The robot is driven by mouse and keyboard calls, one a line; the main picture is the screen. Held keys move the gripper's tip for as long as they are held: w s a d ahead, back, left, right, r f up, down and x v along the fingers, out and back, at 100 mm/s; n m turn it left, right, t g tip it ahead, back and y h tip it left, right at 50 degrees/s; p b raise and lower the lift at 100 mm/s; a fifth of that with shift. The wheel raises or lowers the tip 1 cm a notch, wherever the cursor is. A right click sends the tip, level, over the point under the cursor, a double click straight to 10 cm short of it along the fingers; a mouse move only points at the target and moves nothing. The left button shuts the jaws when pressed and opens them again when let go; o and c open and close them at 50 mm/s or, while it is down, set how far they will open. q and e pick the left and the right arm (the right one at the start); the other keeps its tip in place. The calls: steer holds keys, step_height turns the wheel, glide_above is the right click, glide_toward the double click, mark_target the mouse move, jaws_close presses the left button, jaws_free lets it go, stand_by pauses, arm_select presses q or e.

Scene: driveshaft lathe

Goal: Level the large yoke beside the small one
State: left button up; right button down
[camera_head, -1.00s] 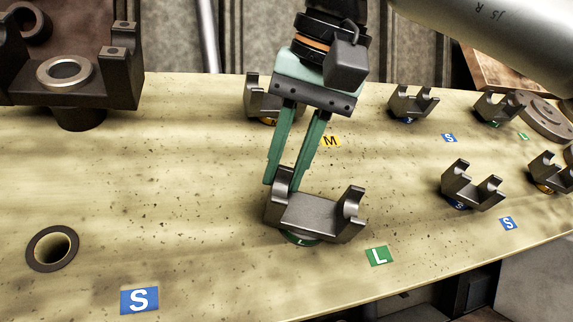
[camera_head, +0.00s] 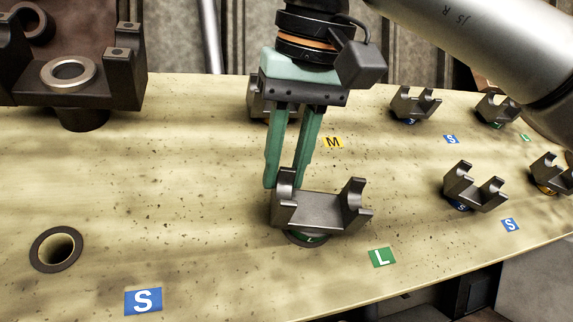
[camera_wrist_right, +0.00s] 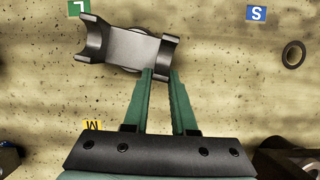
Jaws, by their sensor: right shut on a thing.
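The large yoke (camera_head: 320,212), a dark grey U-shaped fork with a green L collar under it, is at the front middle of the bench. My right gripper (camera_head: 285,182) points down and is shut on its left upright. In the right wrist view the fingers (camera_wrist_right: 160,73) meet the near upright of the large yoke (camera_wrist_right: 130,47). The yoke looks near level, leaning slightly; whether its collar touches the bench is unclear. A small yoke (camera_head: 474,188) with a blue S collar stands tilted to the right. My left gripper is not in view.
A green L label (camera_head: 382,257) lies right of the large yoke. A blue S label (camera_head: 143,300) and a ringed hole (camera_head: 56,249) are at the left. A yoke (camera_head: 260,97) stands partly hidden behind my gripper. A big dark fixture (camera_head: 118,82) is at the back left.

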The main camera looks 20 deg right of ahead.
steer(key=shift+w+d+n+h, duration=0.1)
steer(key=shift+d+n+h, duration=0.2)
steer(key=shift+n, duration=0.1)
steer(key=shift+n+h, duration=0.5)
steer(key=shift+n, duration=0.7)
steer(key=n, duration=0.1)
steer(key=n+h, duration=0.1)
steer(key=shift+a+n, duration=0.2)
steer(key=shift+n, duration=0.1)
steer(key=shift+f, duration=0.1)
steer(key=c, duration=0.7)
jaws_free()
steer(key=shift+d+f, duration=0.1)
steer(key=shift+d, duration=0.15)
steer(key=shift+c, duration=0.2)
steer(key=shift+f, duration=0.1)
